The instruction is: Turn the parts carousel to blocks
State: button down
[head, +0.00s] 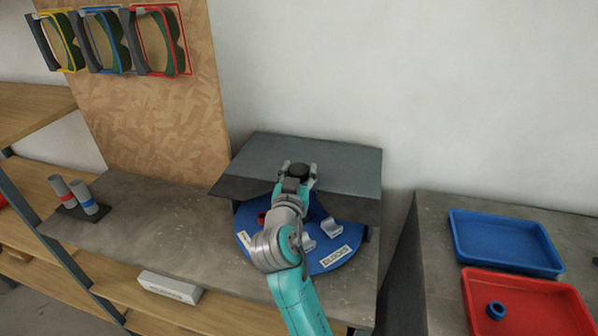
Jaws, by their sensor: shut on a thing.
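The parts carousel (345,229) is a blue round disc on the grey bench, under a dark grey cover (345,170). A label reading BLOCKS (336,258) is on its front right rim, and a pale label (244,239) is on its left rim. Light grey angled pieces (331,227) and a red part (261,218) sit on the disc. My gripper (298,172) is over the cover, shut on a dark round knob (299,170). My arm hides the middle of the disc.
A blue tray (505,243) and a red tray (525,306) with a blue ring (496,311) stand on the right bench. A rack with two grey cylinders (78,196) stands at left. Colored frames (110,40) hang on the board.

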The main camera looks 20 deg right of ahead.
jog(key=shift+m+g+h, duration=2.4)
jog(key=shift+h, duration=0.5)
jog(key=shift+m+g+h, duration=0.75)
jog(key=shift+m+g, duration=0.3)
jog(key=shift+g, duration=0.4)
jog(key=shift+m+g+h, duration=0.75)
jog(key=shift+m+g, duration=0.3)
jog(key=shift+g, duration=0.4)
jog(key=shift+m+g, duration=0.4)
jog(key=shift+g, duration=0.2)
jog(key=shift+f, duration=0.1)
jog(key=shift+c, duration=2.1)
grip_release()
jog(key=v, duration=1.2)
jog(key=shift+f, duration=0.15)
